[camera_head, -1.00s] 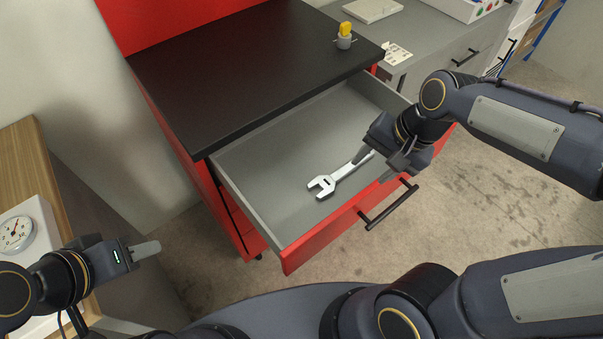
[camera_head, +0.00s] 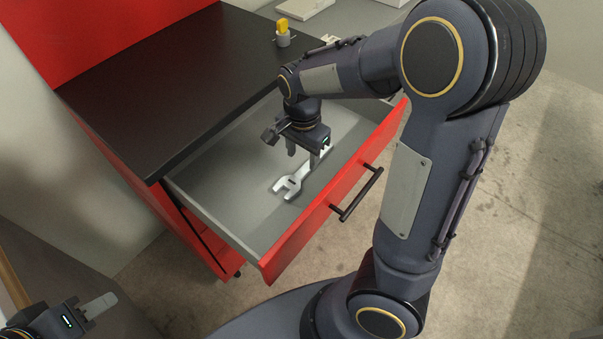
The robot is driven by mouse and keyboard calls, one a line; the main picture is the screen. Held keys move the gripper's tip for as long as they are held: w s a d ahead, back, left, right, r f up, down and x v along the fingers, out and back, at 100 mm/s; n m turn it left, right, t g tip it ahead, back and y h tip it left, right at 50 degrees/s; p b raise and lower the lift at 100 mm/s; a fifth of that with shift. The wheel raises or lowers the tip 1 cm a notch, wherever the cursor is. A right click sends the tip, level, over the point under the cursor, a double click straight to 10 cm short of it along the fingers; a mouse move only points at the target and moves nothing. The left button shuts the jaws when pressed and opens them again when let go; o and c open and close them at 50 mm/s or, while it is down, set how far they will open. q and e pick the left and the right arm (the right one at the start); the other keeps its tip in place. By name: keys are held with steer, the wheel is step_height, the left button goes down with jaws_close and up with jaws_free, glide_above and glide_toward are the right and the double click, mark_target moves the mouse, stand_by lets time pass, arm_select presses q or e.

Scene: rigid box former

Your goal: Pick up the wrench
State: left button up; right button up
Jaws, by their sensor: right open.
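A silver open-ended wrench (camera_head: 289,186) lies on the grey floor of the open red drawer (camera_head: 225,204). Its open jaw end points to the lower left; its far end is partly hidden behind my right gripper. My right gripper (camera_head: 303,157) points down over the drawer, its two fingers apart, above or beside the wrench's handle. Whether the fingers touch the wrench cannot be told. My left gripper (camera_head: 98,306) is at the lower left, away from the drawer; its opening is not clear from this angle.
The drawer has a red front with a black handle (camera_head: 357,194). Above it is a black cabinet top (camera_head: 150,80) holding a small grey holder with a yellow piece (camera_head: 283,34). Bare concrete floor (camera_head: 330,250) lies in front of the drawer.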

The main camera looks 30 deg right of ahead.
mark_target(302, 172)
step_height(302, 172, down, 5)
steer(key=shift+f+b, duration=0.1)
steer(key=shift+b, duration=0.35)
jaws_close()
